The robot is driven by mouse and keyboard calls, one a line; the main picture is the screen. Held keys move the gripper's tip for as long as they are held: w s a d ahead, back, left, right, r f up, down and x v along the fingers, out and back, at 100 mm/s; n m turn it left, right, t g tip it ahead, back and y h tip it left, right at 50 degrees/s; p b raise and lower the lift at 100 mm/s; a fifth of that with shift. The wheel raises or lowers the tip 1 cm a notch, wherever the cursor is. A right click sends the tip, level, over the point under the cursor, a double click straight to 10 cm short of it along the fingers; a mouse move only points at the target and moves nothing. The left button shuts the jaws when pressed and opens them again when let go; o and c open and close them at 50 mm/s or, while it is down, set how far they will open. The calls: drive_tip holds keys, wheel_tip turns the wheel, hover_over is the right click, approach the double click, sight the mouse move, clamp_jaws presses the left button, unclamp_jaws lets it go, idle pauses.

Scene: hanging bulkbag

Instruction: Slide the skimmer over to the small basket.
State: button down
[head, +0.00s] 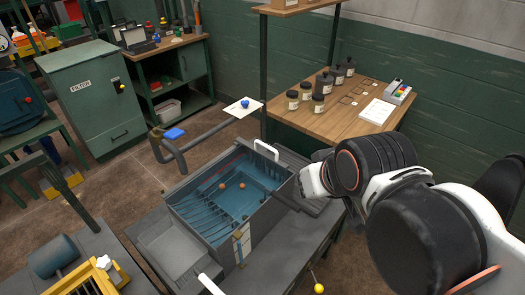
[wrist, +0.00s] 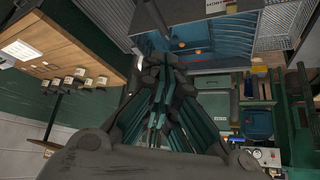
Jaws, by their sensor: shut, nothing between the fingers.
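A grey tank (head: 246,238) with blue water holds two orange balls (head: 222,186); the tank also shows in the wrist view (wrist: 205,62). A white loop handle (head: 266,147) stands at its far rim. I cannot tell for sure which part is the skimmer. A grey tray-like compartment (head: 165,250) adjoins the tank's left side; I cannot tell whether it is the small basket. My gripper (wrist: 160,78) is shut and empty. In the head view its fingers are mostly hidden by my wrist, right of the tank.
A wooden table (head: 325,118) with several dark jars (head: 305,90) stands behind the tank, against the green wall. A bent grey pipe (head: 210,133) rises behind the tank's left. A green filter cabinet (head: 88,100) stands at the back left. A yellow frame (head: 90,280) is at the front left.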

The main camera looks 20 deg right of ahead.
idle(0.4)
drive_tip(key=c, duration=1.7)
unclamp_jaws()
drive_tip(key=shift+w+r, duration=0.15)
drive_tip(key=shift+r, duration=0.05)
drive_tip(key=shift+o, duration=0.2)
drive_tip(key=w+r+n+g+p, duration=0.1)
drive_tip(key=w+r+n, duration=0.1)
drive_tip(key=w+r, duration=0.35)
drive_tip(key=n+g+h+p, duration=0.2)
drive_tip(key=n+g+p, duration=0.2)
drive_tip(key=n+g, duration=0.1)
hover_over(266, 147)
drive_tip(key=s+a, duration=0.1)
drive_tip(key=a, duration=0.1)
drive_tip(key=s+a+x, duration=0.1)
drive_tip(key=x, duration=0.8)
drive_tip(key=b+x, duration=0.1)
drive_tip(key=x, duration=0.3)
drive_tip(key=b+x, duration=0.1)
drive_tip(key=x, duration=0.3)
drive_tip(key=b+x, duration=0.1)
drive_tip(key=x, duration=0.4)
drive_tip(key=shift+s+a+f+b, duration=0.1)
drive_tip(key=shift+a+f+b, duration=0.1)
drive_tip(key=shift+a+b, duration=0.2)
drive_tip(key=shift+c, duration=0.2)
clamp_jaws()
